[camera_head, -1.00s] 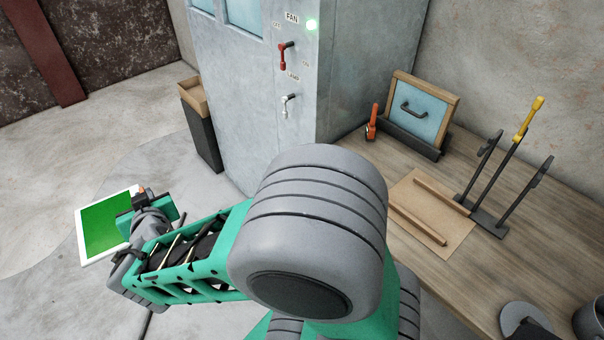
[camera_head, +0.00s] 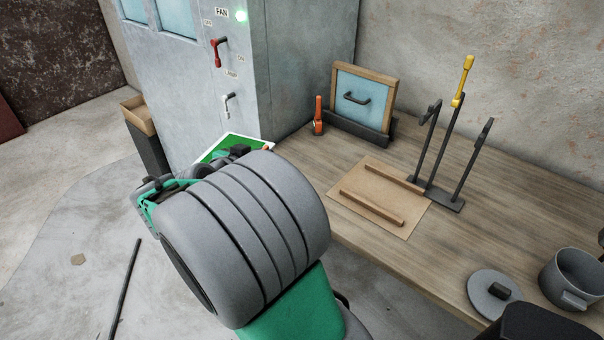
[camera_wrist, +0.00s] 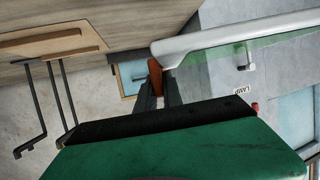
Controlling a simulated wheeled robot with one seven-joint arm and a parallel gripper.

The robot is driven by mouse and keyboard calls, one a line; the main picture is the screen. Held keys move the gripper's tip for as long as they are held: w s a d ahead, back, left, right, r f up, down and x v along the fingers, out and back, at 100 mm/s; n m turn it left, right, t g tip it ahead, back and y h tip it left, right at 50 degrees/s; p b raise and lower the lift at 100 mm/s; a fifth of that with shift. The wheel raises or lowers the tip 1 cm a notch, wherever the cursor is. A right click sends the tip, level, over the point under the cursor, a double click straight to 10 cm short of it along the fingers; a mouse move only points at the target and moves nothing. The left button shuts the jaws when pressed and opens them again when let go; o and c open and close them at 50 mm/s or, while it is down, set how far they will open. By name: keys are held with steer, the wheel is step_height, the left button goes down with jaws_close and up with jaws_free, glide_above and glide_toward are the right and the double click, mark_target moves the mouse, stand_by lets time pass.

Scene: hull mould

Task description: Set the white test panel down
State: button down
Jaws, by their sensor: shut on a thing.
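The white test panel (camera_head: 226,143) has a white rim and a green face. In the head view it is partly hidden behind my arm, in front of the grey cabinet and near the bench's left end. In the wrist view the panel's white edge (camera_wrist: 235,36) runs across the upper right. My gripper (camera_wrist: 157,88) is shut on the panel's near end, where an orange-brown piece shows between the fingers. The panel is held in the air. My arm hides most of the gripper in the head view.
The wooden bench (camera_head: 480,220) bears a brown board with two rails (camera_head: 378,198), a hooked stand (camera_head: 440,195), a blue framed panel (camera_head: 362,98), an orange-handled tool (camera_head: 318,116), a lid (camera_head: 494,292) and a pot (camera_head: 572,280). The grey cabinet (camera_head: 300,60) stands behind.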

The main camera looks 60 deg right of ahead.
steer(key=s+d+m+g, duration=0.4)
steer(key=s+d, duration=0.2)
steer(key=s, duration=0.2)
steer(key=p, duration=0.1)
glide_above(326, 174)
steer(key=shift+n, duration=0.3)
step_height(326, 174, down, 10)
steer(key=shift+a+f, duration=0.1)
steer(key=shift+f, duration=0.15)
step_height(326, 174, down, 3)
steer(key=shift+r+p, duration=0.2)
steer(key=shift+p, duration=0.15)
steer(key=shift+f, duration=0.4)
steer(key=c, duration=1.5)
jaws_free()
